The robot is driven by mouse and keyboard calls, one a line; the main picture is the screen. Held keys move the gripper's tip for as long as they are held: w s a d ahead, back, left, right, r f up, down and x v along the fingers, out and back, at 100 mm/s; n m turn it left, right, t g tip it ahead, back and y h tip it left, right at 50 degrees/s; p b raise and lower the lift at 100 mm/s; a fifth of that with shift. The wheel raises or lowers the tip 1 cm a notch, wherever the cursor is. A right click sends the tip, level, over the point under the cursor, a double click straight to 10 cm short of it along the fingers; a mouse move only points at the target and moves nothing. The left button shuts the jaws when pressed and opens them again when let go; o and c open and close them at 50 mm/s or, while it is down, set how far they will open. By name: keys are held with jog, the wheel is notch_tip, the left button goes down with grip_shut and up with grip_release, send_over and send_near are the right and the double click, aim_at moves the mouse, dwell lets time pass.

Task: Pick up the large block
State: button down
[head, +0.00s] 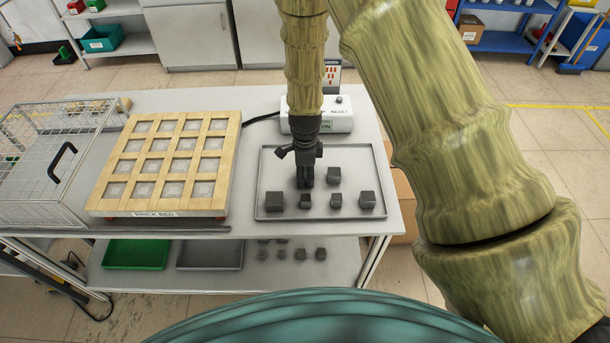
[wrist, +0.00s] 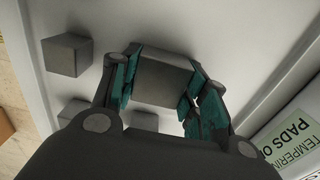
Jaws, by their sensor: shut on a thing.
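My gripper (head: 305,180) points down over the grey metal tray (head: 350,153) on the table. In the wrist view, its teal-padded fingers (wrist: 163,88) are shut on a dark grey block (wrist: 165,75), one finger on each side. This block looks larger than the others there, though it is also nearer the camera. In the head view the gripper's fingers mostly hide it. I cannot tell whether it is clear of the tray. Other grey blocks stand in the tray: one at the front left (head: 274,201), one at the front right (head: 367,200), and a smaller one close in front (head: 305,200).
Two more blocks stand right of the gripper, one behind (head: 333,175) and one in front (head: 336,200). A white control box (head: 325,115) is behind the tray. The wooden brick bed (head: 150,195) is to the left, with a wire cage (head: 30,180) beyond.

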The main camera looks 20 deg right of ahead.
aim_at(305, 172)
jog(key=shift+r, duration=0.1)
notch_tip(305, 172, up, 9)
jog(key=shift+w+f+b, duration=0.1)
jog(key=shift+f+b, duration=0.05)
jog(key=shift+b, duration=1)
jog(key=shift+r, duration=0.55)
